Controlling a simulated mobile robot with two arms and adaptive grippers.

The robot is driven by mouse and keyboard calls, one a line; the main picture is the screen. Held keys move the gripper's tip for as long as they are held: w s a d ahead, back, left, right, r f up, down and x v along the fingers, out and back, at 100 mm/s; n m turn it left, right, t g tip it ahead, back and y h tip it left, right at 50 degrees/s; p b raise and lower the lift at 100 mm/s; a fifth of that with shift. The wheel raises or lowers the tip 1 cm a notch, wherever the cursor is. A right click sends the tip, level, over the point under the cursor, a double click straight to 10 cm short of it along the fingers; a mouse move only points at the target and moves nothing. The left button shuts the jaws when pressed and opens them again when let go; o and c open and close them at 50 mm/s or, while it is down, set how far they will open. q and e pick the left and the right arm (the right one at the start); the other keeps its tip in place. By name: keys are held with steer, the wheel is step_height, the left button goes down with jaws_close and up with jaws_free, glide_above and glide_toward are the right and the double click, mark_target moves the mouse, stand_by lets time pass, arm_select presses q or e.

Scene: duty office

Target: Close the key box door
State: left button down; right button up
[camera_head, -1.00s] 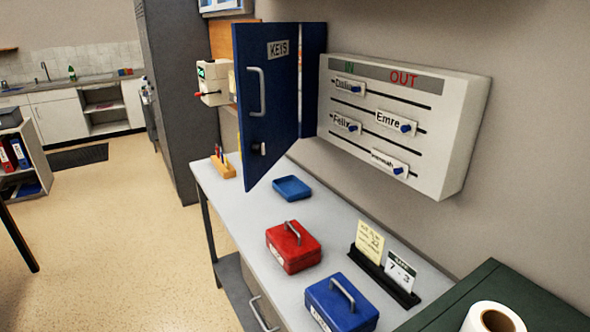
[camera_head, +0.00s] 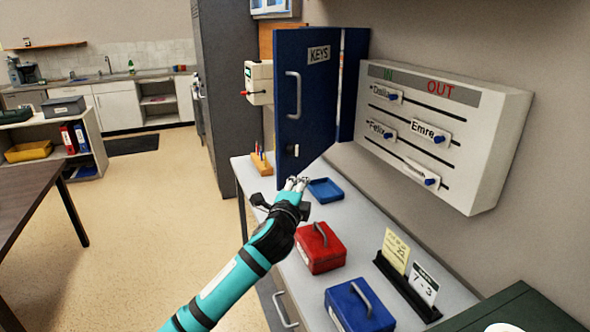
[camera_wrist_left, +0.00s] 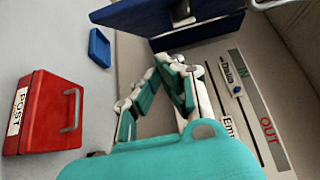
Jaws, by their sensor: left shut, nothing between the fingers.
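The blue key box door (camera_head: 305,95), labelled KEYS, stands open, swung out from the wall. It has a grey bar handle (camera_head: 293,95) and a small lock below it. The blue key box body (camera_head: 352,80) shows behind its hinge side. My left gripper (camera_head: 298,183) is shut and empty, just below the door's lower edge in the head view. In the left wrist view its fingers (camera_wrist_left: 165,68) point toward the door (camera_wrist_left: 150,12), whose lower part shows at the top. I cannot tell the exact gap. My right gripper is not in view.
The grey counter holds a blue tray (camera_head: 325,190), a red cash box (camera_head: 320,248), a blue cash box (camera_head: 360,306) and a card stand (camera_head: 405,285). A white IN/OUT board (camera_head: 440,130) is on the wall right of the key box.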

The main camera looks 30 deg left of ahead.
arm_select(q)
steer(key=w+a+p, duration=0.3)
steer(key=w+a, duration=0.2)
steer(key=w, duration=0.1)
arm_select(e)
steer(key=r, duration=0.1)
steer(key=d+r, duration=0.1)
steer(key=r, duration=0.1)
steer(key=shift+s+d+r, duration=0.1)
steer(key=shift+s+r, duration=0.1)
arm_select(q)
steer(key=shift+a, duration=0.1)
